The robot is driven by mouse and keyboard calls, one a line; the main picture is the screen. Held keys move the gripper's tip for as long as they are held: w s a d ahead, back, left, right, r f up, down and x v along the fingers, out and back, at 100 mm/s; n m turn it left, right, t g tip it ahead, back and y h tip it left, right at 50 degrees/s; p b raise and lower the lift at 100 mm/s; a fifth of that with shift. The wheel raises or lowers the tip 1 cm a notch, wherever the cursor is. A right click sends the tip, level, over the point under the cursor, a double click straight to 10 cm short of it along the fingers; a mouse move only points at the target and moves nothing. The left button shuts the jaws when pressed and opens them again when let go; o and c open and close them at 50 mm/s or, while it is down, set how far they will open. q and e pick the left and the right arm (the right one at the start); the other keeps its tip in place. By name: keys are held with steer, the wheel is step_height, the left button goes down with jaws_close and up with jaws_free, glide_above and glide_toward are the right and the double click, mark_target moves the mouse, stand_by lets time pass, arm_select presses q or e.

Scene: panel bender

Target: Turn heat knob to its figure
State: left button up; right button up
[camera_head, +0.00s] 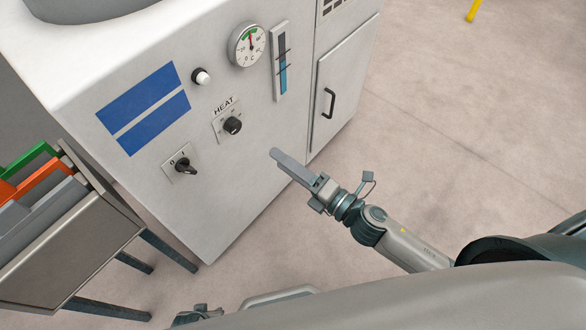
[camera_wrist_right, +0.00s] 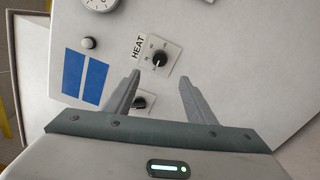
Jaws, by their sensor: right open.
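The heat knob (camera_head: 233,125) is a small black knob on a square plate marked HEAT, on the front of the white machine. In the right wrist view the heat knob (camera_wrist_right: 159,60) sits ahead of and between my fingertips, apart from them. My right gripper (camera_head: 274,153) is to the right of the knob in the head view. It is open and empty, as its two spread fingers in the right wrist view (camera_wrist_right: 160,78) show. The exact setting of the knob is too small to read.
A 0/1 switch (camera_head: 184,166) lies below left of the heat knob. A dial gauge (camera_head: 247,45), a white button (camera_head: 201,76) and a blue level strip (camera_head: 280,62) are above it. A cabinet door with a black handle (camera_head: 329,103) is at right. A rack (camera_head: 92,235) with coloured bins stands at left.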

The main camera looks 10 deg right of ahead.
steer(key=shift+v, duration=1.15)
stand_by(0.6)
